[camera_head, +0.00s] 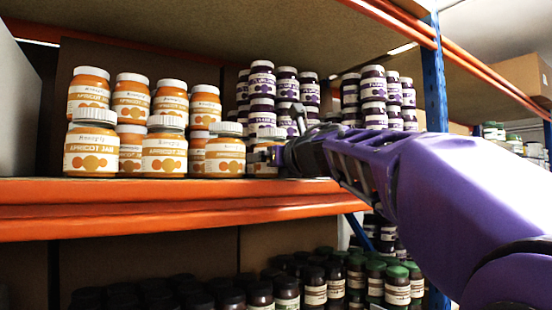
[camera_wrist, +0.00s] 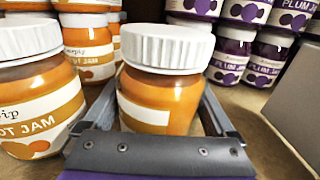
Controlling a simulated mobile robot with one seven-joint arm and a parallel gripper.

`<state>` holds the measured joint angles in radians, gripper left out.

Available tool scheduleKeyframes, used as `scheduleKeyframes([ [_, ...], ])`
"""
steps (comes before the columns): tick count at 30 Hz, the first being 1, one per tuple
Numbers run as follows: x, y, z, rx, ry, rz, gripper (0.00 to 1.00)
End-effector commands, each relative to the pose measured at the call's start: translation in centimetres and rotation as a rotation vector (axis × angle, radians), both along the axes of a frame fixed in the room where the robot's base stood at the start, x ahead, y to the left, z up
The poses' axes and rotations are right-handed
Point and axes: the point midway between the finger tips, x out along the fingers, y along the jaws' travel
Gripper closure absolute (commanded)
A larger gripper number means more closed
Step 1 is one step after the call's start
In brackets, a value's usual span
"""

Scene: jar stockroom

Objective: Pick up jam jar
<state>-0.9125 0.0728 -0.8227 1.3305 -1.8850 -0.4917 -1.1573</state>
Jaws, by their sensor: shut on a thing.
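An apricot jam jar (camera_wrist: 158,95) with a white ribbed lid and orange contents stands upright between the two fingers of my gripper (camera_wrist: 162,112) in the wrist view. In the head view my gripper (camera_head: 280,156) reaches in from the right and is shut on this jar (camera_head: 266,158), the rightmost of the front apricot jars. The gripper partly hides it there. The jar is at shelf level; I cannot tell whether its base touches the shelf.
Other apricot jars (camera_head: 224,155) stand close to the left, one (camera_wrist: 38,90) right beside the left finger. Stacked plum jam jars (camera_head: 262,85) stand behind. The orange shelf edge (camera_head: 160,200) runs in front, a blue upright (camera_head: 436,75) at right. Dark jars (camera_head: 315,285) fill the shelf below.

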Motion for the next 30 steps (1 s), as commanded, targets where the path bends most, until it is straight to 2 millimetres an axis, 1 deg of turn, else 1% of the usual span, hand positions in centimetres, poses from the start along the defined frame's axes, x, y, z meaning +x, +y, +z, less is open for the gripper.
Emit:
scheduleKeyframes([
  [5, 0.0, -0.1, 1.7, 0.002, -0.005, -0.001, 1.0],
  [8, 0.0, -0.1, 3.2, 0.001, -0.005, -0.002, 1.0],
  [12, 0.0, -0.1, 6.2, 0.001, -0.007, -0.002, 1.0],
  [13, 0.0, -0.1, 6.1, -0.001, -0.008, -0.003, 1.0],
  [18, 0.1, -0.1, 8.3, 0.001, -0.007, -0.003, 1.0],
  [21, 0.0, -0.2, 9.2, 0.001, -0.007, -0.003, 1.0],
  [24, 0.0, -0.1, 9.7, 0.0, -0.004, -0.002, 1.0],
  [30, 0.0, -0.1, 10.2, 0.003, -0.004, -0.002, 1.0],
])
